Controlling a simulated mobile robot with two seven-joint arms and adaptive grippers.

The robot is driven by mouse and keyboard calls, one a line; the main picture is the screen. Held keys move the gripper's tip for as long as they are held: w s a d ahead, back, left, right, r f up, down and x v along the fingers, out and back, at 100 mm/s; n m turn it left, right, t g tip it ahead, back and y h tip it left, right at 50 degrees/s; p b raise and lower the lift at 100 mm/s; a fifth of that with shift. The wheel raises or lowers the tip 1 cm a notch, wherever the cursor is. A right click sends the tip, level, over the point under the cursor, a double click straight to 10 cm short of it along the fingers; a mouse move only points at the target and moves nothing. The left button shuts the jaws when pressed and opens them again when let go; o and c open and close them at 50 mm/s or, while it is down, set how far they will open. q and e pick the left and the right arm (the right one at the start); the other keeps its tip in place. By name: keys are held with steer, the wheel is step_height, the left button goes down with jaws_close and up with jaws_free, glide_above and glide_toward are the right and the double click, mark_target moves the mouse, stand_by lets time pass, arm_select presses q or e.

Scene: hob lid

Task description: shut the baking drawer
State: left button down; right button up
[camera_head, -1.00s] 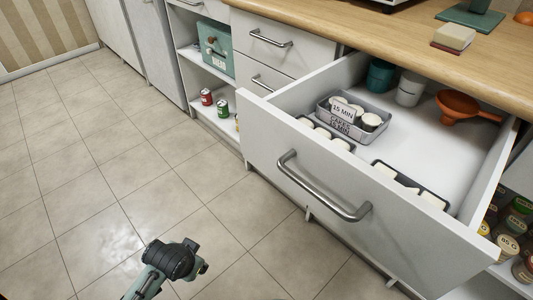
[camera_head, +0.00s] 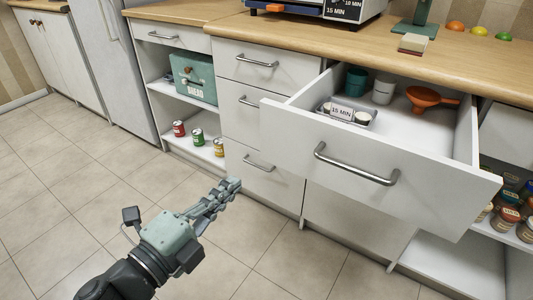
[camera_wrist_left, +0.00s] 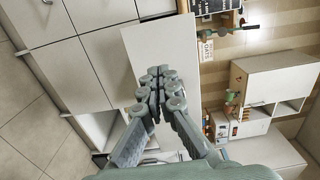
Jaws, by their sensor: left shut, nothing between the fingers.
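The baking drawer is pulled out under the worktop, its white front panel (camera_head: 425,192) facing me with a metal bar handle (camera_head: 355,166). The front hides part of the inside. My left gripper (camera_head: 233,186) is shut and empty, left of and lower than the drawer front and apart from it. Its closed fingers show in the left wrist view (camera_wrist_left: 158,77). My right gripper is not in view.
Shut drawers (camera_head: 245,66) stand left of the open one. An open shelf holds a teal bread bin (camera_head: 195,80) and several cans (camera_head: 198,136). Jars (camera_head: 505,217) stand on a shelf at right. The tiled floor (camera_head: 75,185) is clear at left.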

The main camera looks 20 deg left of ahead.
arm_select(q)
steer(key=b, duration=0.4)
glide_toward(281, 140)
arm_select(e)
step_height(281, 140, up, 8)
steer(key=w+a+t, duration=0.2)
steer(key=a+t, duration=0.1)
arm_select(q)
steer(key=x, duration=0.6)
steer(key=shift+a+p, duration=0.1)
steer(key=shift+p, duration=0.3)
steer(key=shift+w, duration=0.4)
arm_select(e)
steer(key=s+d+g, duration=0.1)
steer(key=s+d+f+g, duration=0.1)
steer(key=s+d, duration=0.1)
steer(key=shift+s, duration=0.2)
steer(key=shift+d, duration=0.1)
